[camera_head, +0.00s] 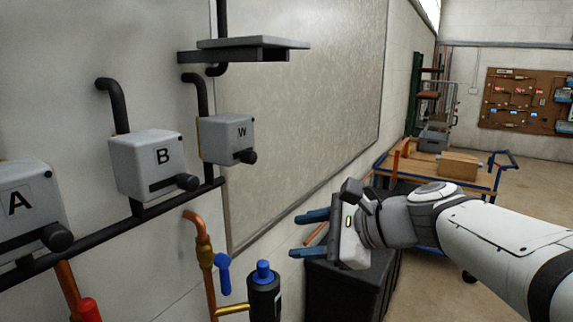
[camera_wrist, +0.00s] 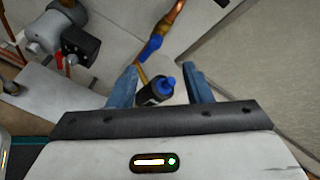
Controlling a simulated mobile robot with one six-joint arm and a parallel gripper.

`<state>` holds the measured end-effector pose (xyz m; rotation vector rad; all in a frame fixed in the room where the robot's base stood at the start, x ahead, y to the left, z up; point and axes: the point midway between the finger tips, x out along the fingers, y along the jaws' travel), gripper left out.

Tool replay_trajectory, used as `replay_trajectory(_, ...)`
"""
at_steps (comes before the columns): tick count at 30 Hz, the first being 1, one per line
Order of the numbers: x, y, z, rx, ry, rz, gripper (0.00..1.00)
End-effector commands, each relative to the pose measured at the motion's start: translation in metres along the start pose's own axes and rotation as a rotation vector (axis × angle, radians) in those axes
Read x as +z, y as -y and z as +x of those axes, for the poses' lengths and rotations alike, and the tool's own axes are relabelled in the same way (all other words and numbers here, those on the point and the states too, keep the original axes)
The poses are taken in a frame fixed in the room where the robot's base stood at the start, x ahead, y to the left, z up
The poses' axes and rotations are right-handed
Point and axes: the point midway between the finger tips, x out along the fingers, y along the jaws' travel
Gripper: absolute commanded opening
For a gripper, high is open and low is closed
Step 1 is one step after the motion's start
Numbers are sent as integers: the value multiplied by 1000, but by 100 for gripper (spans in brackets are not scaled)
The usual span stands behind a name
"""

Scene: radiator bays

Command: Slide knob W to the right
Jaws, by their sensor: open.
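Box W (camera_head: 218,139) is a light grey box on the left wall in the head view, with a black W on its front. Its dark round knob W (camera_head: 248,156) sits low on the front, at the right-hand end of a short dark slot. My gripper (camera_head: 300,234) is open and empty, with two blue fingers pointing left. It is below and to the right of box W in the picture, apart from it. In the wrist view my gripper (camera_wrist: 161,78) shows its fingers spread apart; I cannot make out knob W there.
Box B (camera_head: 145,170) and box A (camera_head: 20,205) have similar knobs. A shelf (camera_head: 250,50) juts out above box W. Below are a copper pipe with a blue valve handle (camera_head: 223,275), a blue-capped black bottle (camera_head: 264,290) and a dark cabinet (camera_head: 345,290).

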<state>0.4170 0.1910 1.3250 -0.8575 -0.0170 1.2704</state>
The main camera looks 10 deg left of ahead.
Motion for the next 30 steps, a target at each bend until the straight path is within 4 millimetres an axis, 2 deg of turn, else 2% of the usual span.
replay_trajectory(1,12,19,5,-43,73,100,45)
replay_trajectory(3,30,45,6,-97,175,234,45)
replay_trajectory(6,48,73,4,-145,294,379,45)
replay_trajectory(9,59,90,2,-170,373,469,45)
replay_trajectory(14,69,103,6,-180,420,519,45)
replay_trajectory(24,88,116,53,-177,420,519,45)
replay_trajectory(30,92,120,68,-180,418,518,45)
